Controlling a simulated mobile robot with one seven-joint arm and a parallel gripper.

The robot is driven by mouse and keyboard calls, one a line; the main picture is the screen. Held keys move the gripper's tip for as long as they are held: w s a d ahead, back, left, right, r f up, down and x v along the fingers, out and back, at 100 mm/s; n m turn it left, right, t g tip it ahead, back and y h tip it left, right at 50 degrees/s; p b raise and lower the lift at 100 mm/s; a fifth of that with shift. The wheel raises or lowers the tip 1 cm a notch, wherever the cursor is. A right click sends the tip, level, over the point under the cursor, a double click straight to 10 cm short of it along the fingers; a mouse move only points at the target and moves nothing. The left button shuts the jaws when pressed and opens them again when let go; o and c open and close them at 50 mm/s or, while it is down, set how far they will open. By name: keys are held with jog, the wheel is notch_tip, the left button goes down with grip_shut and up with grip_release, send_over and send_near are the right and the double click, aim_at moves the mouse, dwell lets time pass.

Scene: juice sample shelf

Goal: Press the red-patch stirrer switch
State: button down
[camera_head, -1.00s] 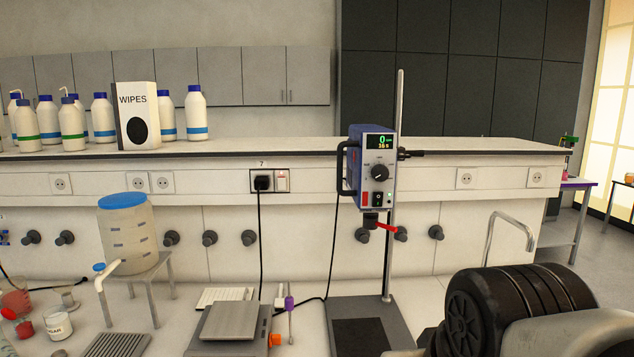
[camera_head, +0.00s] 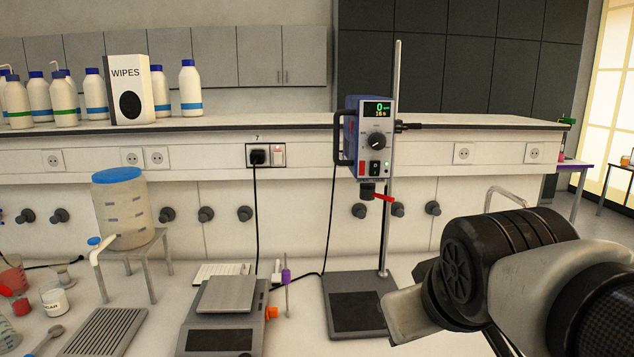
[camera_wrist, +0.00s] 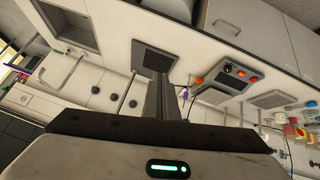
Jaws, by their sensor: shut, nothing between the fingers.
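The stirrer (camera_head: 370,138) is a blue-sided box with a grey front, high on a metal rod in the head view. Its front has a lit display (camera_head: 377,109), a black knob (camera_head: 376,141), a red patch (camera_head: 362,170) at lower left and a black switch (camera_head: 375,169) beside it. A small green light shows at the right. My gripper shows in the wrist view (camera_wrist: 164,86), its fingers shut and empty.
The stand's base (camera_head: 357,302) rests on the bench. A balance (camera_head: 225,312) stands left of it. A red lever (camera_head: 383,198) juts out below the stirrer. A shelf ledge (camera_head: 470,123) runs behind. A curved tap (camera_head: 505,193) is behind my arm.

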jog(key=w+d+r+n+t+h+b, duration=0.1)
jog(key=w+d+n+t+b, duration=0.1)
jog(key=w+n+t+b, duration=0.3)
jog(key=w+d+r+n+t+b, duration=0.1)
jog(key=w+d+r+b, duration=0.15)
jog(key=w, duration=0.45)
jog(key=w+a+r+n+t+y+b, duration=0.2)
jog(key=w+r+n+t+b, duration=0.3)
jog(key=w+r+n+b, duration=0.1)
jog(key=r+n+b, duration=0.1)
jog(key=n+b, duration=0.1)
jog(key=n, duration=0.1)
jog(key=shift+n, duration=0.4)
jog(key=shift+w, duration=0.15)
jog(key=p, duration=0.3)
send_near(377, 165)
jog(key=w, duration=0.5)
jog(key=shift+w+r, duration=0.25)
jog(key=shift+r, duration=0.05)
jog(key=shift+w, duration=0.5)
